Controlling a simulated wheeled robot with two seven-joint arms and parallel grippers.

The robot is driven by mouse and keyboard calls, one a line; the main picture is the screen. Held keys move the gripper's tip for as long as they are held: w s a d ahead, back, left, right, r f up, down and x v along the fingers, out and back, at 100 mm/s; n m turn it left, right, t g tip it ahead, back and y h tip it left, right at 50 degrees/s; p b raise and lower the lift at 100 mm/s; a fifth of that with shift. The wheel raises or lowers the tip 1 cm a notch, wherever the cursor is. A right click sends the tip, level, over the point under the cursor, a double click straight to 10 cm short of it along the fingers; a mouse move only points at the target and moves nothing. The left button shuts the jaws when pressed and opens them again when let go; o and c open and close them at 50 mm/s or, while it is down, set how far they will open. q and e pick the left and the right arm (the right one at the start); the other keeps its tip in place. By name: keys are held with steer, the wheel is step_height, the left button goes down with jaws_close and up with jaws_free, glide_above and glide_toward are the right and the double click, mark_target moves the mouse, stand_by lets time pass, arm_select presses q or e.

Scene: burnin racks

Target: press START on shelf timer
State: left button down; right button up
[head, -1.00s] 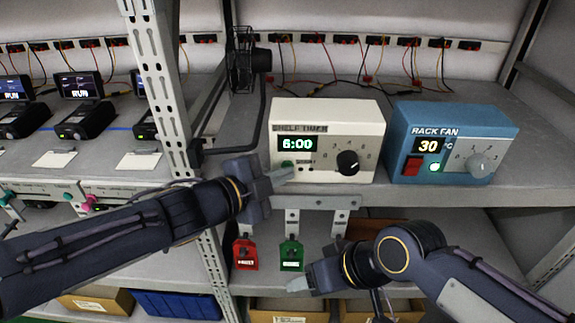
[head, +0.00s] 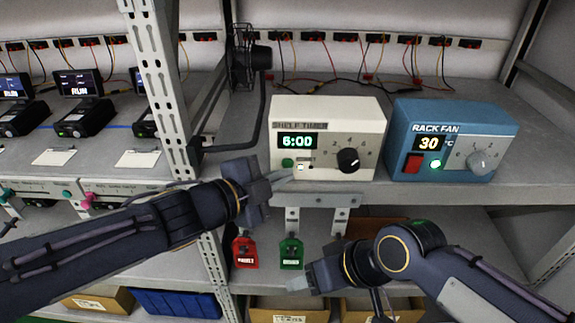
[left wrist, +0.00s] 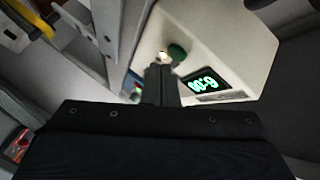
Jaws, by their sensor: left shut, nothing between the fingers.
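The shelf timer (head: 352,112) is a cream box on the shelf. Its display (head: 298,142) reads 6:00, and a black knob (head: 348,160) is at its right. A green button (head: 288,163) is at its lower left, with a small lit white lamp (head: 300,167) beside it. My left gripper (head: 281,180) is shut and empty, its tips just below and apart from the button. In the left wrist view, the fingers (left wrist: 160,85) point toward the green button (left wrist: 177,52) and lit lamp (left wrist: 163,56). My right gripper (head: 298,284) is low; its jaw opening is unclear.
A blue rack fan box (head: 455,110) reading 30 stands right of the timer. A perforated upright post (head: 160,75) stands left. Cardboard bins (head: 288,312) are underneath.

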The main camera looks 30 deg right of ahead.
arm_select(q)
steer(key=shift+s, duration=0.15)
steer(key=s+a, duration=0.1)
steer(key=s+b, duration=0.1)
steer(key=s+a, duration=0.1)
steer(key=s, duration=0.1)
steer(key=shift+a, duration=0.35)
stand_by(0.8)
